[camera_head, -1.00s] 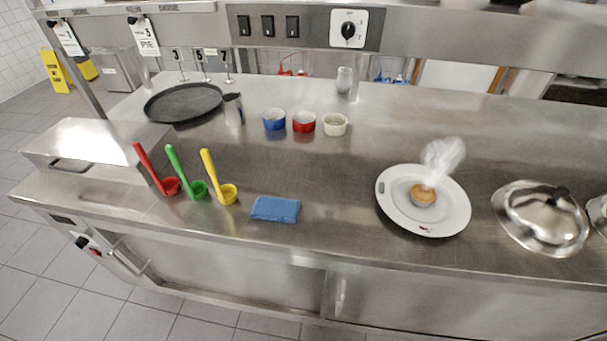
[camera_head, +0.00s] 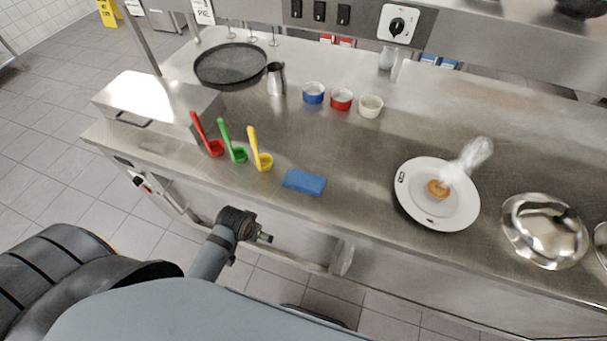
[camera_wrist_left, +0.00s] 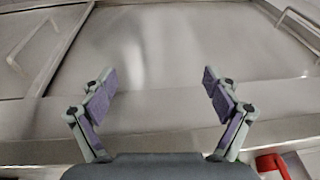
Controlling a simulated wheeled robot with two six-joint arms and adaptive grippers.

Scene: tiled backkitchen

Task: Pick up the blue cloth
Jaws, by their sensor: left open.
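The blue cloth (camera_head: 304,181) lies folded flat near the front edge of the steel counter (camera_head: 350,215) in the head view. My left arm comes in at the lower left, and its gripper (camera_head: 264,238) is in front of the counter, lower than and to the left of the cloth, not touching it. In the left wrist view my left gripper (camera_wrist_left: 160,95) is open with nothing between its fingers; it faces steel panels. The cloth does not show in that view. My right gripper is not in view.
A white plate (camera_head: 408,206) with a small pastry is on the right, beside a steel dome lid (camera_head: 540,232). Small bowls, a jug (camera_head: 276,79) and a dark pan (camera_head: 231,63) stand behind.

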